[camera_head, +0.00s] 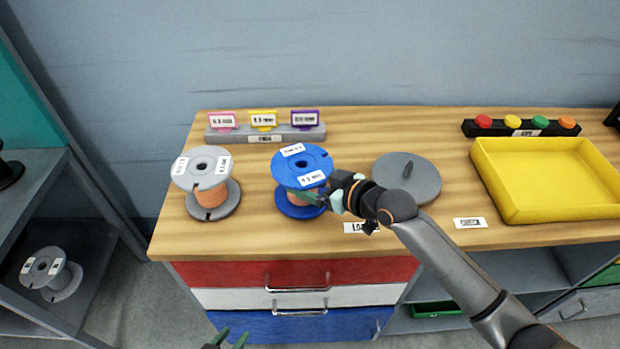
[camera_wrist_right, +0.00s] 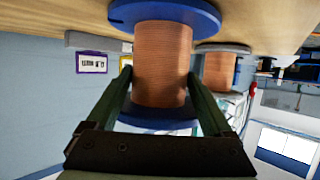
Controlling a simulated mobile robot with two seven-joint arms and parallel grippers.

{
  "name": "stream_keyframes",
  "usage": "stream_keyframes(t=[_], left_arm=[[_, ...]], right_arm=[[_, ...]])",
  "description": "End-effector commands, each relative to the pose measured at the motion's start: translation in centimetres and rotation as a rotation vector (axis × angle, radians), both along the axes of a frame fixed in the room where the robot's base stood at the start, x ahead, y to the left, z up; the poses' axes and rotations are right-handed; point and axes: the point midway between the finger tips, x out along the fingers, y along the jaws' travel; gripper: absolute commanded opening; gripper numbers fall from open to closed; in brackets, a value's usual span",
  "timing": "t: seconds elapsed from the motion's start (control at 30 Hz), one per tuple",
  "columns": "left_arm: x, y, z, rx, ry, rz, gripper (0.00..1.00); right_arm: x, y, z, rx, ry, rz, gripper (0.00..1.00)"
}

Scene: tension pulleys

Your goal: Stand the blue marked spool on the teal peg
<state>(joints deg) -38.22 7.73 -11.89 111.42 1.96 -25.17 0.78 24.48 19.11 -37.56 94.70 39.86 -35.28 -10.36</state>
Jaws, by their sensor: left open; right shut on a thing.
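The blue spool (camera_head: 288,166), with white labels on its top flange and copper wire round its core, is upright at the table's middle left. My right gripper (camera_head: 318,196) reaches it from the right and is shut on its copper-wound core, between the flanges. In the right wrist view the fingers (camera_wrist_right: 158,80) lie on both sides of the winding (camera_wrist_right: 162,50). Whether the lower flange touches the table is unclear. No teal peg can be made out; a grey disc (camera_head: 420,185) with a short grey upright post lies right of the spool. My left gripper (camera_head: 228,341) is open and empty at the bottom edge.
A grey labelled spool (camera_head: 187,182) stands left of the blue one. A grey rack with coloured cards (camera_head: 265,133) is behind. A yellow tray (camera_head: 550,212) and a button bar (camera_head: 520,128) are at right. Another grey spool (camera_head: 62,280) sits on the left shelf.

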Motion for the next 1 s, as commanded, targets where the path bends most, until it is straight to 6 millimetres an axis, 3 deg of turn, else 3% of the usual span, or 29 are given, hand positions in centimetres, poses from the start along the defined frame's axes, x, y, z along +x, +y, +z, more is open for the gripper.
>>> stream_keyframes(t=[0.9, 0.93, 1.0], left_arm=[[0.45, -0.01, 0.05, 0.000, -0.009, 0.000, 0.42], [0.44, -0.01, 0.05, 0.000, -0.009, 0.000, 0.42], [0.44, -0.01, 0.05, 0.000, -0.009, 0.000, 0.42]], right_arm=[[-0.15, -0.05, -0.82, -0.009, 0.010, 0.001, 0.00], [-0.15, -0.05, -0.84, -0.009, 0.010, 0.001, 0.88], [-0.14, -0.06, -0.82, -0.009, 0.010, 0.001, 0.96]])
